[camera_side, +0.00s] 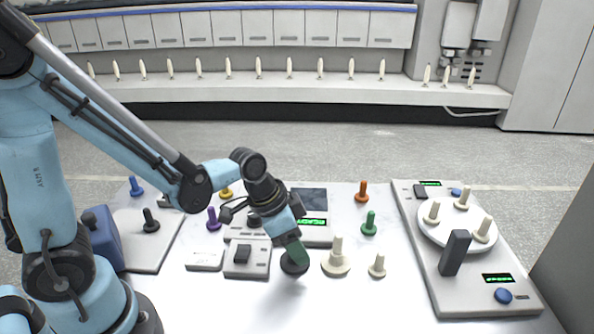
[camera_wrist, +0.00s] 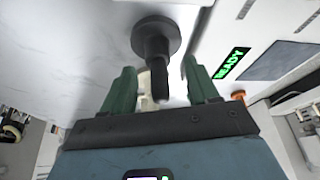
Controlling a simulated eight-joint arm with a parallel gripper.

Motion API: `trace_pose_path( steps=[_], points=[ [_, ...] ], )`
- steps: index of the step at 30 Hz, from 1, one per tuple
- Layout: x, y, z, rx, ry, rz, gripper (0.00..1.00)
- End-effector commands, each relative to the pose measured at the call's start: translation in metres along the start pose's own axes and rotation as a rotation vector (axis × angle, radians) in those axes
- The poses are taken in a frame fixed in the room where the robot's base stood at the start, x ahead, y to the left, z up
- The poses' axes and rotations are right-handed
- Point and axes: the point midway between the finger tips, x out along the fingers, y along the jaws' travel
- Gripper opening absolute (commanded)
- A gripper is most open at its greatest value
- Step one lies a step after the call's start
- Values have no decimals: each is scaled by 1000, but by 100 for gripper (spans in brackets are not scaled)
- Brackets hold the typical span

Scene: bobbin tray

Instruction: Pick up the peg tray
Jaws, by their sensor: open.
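The thing that best fits the peg tray is a round white plate (camera_side: 447,238) with 3 upright cream pegs, on a grey panel (camera_side: 440,290) at the right. A dark upright block (camera_side: 455,252) stands at its front edge. My gripper (camera_side: 296,252) is well to the left of it, pointing down at a black peg with a round base (camera_side: 294,266). In the wrist view my gripper (camera_wrist: 163,85) has its green fingers apart, with the black peg (camera_wrist: 155,42) showing between them. I cannot tell whether they touch it. The white plate is not seen in the wrist view.
Cream pegs (camera_side: 337,258) stand just right of my gripper. A green peg (camera_side: 369,224) and an orange peg (camera_side: 362,192) stand behind. A box with a green READY display (camera_side: 312,222) and a small switch box (camera_side: 243,258) are close by. The front middle of the table is clear.

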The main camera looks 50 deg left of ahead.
Motion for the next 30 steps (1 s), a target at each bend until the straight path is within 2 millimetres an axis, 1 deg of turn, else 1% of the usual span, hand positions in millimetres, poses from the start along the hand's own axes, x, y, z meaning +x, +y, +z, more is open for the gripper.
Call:
trace_pose_path(
  steps=[3,6,14,25,26,30],
  points=[
    [8,0,0,1,0,0,59],
    [10,0,0,0,0,0,59],
    [11,0,0,0,0,0,59],
    [11,0,0,0,0,0,3],
    [11,0,0,0,0,0,0],
    [11,0,0,0,0,0,0]
  ],
)
